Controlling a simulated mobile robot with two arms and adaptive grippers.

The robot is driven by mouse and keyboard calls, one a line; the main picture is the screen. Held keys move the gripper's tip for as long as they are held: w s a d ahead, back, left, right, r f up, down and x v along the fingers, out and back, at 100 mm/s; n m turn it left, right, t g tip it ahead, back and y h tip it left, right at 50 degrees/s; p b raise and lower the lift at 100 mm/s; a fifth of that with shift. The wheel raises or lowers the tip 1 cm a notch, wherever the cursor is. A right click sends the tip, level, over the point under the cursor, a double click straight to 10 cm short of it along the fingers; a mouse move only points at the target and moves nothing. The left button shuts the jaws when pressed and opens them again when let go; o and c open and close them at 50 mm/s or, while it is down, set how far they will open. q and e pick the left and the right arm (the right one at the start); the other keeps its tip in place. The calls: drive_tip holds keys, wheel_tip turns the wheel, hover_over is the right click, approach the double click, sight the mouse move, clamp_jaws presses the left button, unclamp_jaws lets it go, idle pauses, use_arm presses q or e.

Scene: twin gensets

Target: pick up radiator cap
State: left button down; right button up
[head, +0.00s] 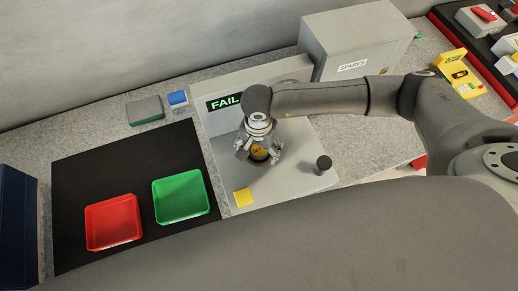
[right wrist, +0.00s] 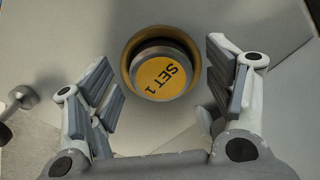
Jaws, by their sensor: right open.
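A round cap with a yellow top marked SET 1 (right wrist: 164,74) sits inside a yellow-brown ring on the grey surface in the right wrist view. It is partly visible under my right gripper in the head view (head: 259,153). My right gripper (head: 257,156) points down over it, open and empty. In the right wrist view the fingers (right wrist: 158,82) stand to the left and right of the cap, apart from it. I cannot tell the exact height of the fingertips. My left gripper is not in view.
A FAIL display (head: 224,102) stands behind the gripper. Red (head: 113,222) and green (head: 181,197) trays lie left on a black mat (head: 75,177). A grey SPARES box (head: 345,48) stands behind.

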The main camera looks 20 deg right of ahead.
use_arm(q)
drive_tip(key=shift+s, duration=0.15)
use_arm(e)
drive_tip(key=shift+c, duration=0.4)
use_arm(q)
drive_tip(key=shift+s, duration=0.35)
use_arm(e)
drive_tip(key=c, duration=1.1)
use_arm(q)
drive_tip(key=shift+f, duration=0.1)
use_arm(e)
drive_tip(key=shift+o, duration=0.2)
drive_tip(key=shift+r, duration=0.15)
